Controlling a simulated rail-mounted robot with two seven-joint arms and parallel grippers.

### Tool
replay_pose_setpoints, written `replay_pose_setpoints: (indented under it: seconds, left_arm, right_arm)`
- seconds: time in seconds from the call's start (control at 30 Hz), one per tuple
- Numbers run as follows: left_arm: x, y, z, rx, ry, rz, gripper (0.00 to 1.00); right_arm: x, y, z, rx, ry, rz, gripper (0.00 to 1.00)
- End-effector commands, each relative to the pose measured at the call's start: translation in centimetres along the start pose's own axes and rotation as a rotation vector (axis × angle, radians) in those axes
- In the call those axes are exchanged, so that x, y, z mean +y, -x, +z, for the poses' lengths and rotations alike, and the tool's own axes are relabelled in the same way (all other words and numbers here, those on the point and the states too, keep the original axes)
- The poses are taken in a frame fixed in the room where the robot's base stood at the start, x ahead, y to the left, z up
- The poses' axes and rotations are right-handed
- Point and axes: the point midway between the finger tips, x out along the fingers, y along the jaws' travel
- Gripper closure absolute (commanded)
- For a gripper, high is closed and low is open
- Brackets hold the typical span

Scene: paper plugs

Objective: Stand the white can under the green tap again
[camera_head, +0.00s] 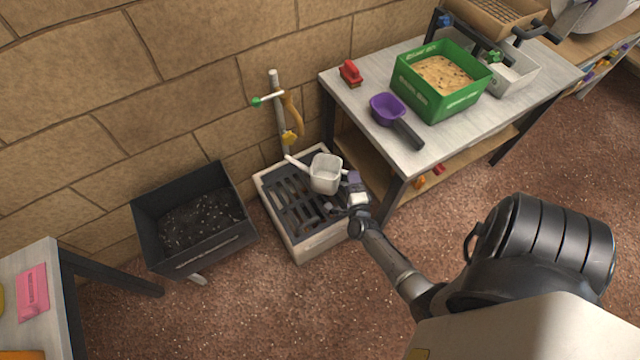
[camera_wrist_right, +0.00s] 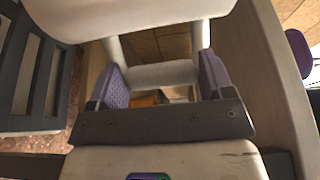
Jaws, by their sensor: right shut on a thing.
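The white can (camera_head: 326,174) is over the right back part of the slatted drain basin (camera_head: 308,247), looking roughly upright, with its spout pointing left toward the wall pipe. I cannot tell whether its base touches the grate. My right gripper (camera_head: 354,186) is shut on the can's handle at its right side. In the right wrist view, the white handle (camera_wrist_right: 160,74) lies between the purple finger pads, and the can's body (camera_wrist_right: 120,14) fills the top. The green tap (camera_head: 257,101) is a green knob on the wall standpipe, above and left of the can. My left gripper is out of view.
A black bin (camera_head: 193,266) with dark contents stands left of the basin. A workbench (camera_head: 352,114) at the right holds a green crate (camera_head: 432,101) of tan material, a purple scoop (camera_head: 388,109) and a red object. A hose hangs on the pipe. Brown floor in front is clear.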

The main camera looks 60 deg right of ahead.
Motion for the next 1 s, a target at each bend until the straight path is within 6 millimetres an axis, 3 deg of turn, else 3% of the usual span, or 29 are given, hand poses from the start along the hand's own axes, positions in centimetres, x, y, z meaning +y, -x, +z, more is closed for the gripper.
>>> replay_pose_setpoints:
  seconds: [0.1, 0.4, 0.77, 1.0]
  left_arm:
    - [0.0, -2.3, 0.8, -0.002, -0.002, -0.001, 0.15]
    - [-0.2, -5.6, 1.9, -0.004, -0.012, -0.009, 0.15]
    - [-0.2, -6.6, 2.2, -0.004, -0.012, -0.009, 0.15]
    - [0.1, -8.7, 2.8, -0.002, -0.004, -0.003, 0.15]
  right_arm:
    - [2.2, -2.0, 1.9, 0.0, -0.005, -0.003, 0.53]
    - [5.2, -6.0, 5.7, -0.001, -0.005, -0.002, 0.53]
    - [6.1, -7.2, 6.9, -0.002, -0.001, -0.002, 0.53]
    - [8.8, -7.3, 6.9, -0.002, -0.001, -0.002, 0.53]
